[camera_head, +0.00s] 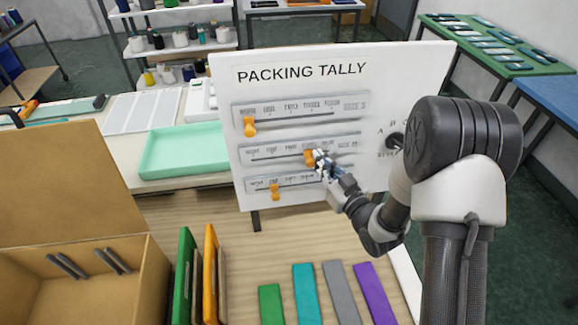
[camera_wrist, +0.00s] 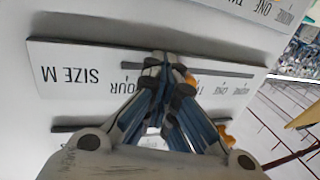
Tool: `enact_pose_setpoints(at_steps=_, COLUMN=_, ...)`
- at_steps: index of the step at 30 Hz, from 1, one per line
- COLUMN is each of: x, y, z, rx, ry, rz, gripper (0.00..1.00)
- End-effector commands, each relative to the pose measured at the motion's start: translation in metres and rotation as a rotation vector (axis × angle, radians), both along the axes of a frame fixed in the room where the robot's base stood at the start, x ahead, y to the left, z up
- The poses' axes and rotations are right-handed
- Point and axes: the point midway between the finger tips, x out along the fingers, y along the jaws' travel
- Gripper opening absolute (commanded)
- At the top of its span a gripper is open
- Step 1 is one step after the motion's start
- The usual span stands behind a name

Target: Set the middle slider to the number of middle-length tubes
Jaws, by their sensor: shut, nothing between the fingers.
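The white "PACKING TALLY" board (camera_head: 302,90) carries three sliders. The middle slider plate (camera_head: 262,153), marked SIZE M, also shows upside down in the wrist view (camera_wrist: 90,62). Its orange knob (camera_head: 308,157) is right of the slot's middle, around the fourth label; its exact mark is hidden. My gripper (camera_head: 320,160) is shut and empty just right of this knob. In the wrist view the fingertips (camera_wrist: 164,64) are beside the partly hidden orange knob (camera_wrist: 191,79). Flat green (camera_head: 271,304), teal (camera_head: 305,294), grey (camera_head: 342,292) and purple (camera_head: 375,291) bars lie on the table; which are tubes is unclear.
The top slider knob (camera_head: 249,126) is at the left end; the bottom knob (camera_head: 275,191) is left of centre. An open cardboard box (camera_head: 150,275) with dark rods (camera_head: 68,266) stands front left. Green and orange upright pieces (camera_head: 210,270) stand beside it. A mint tray (camera_head: 185,152) is behind.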

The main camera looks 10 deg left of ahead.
Motion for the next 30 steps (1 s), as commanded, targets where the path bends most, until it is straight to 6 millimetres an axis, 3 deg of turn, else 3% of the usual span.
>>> enact_pose_setpoints(at_steps=26, x=-0.016, y=0.038, z=0.0, rx=0.0, ry=0.0, rz=0.005, gripper=0.0)
enact_pose_setpoints(at_steps=30, x=-0.015, y=0.036, z=0.0, rx=0.001, ry=-0.001, rz=0.002, gripper=0.0)
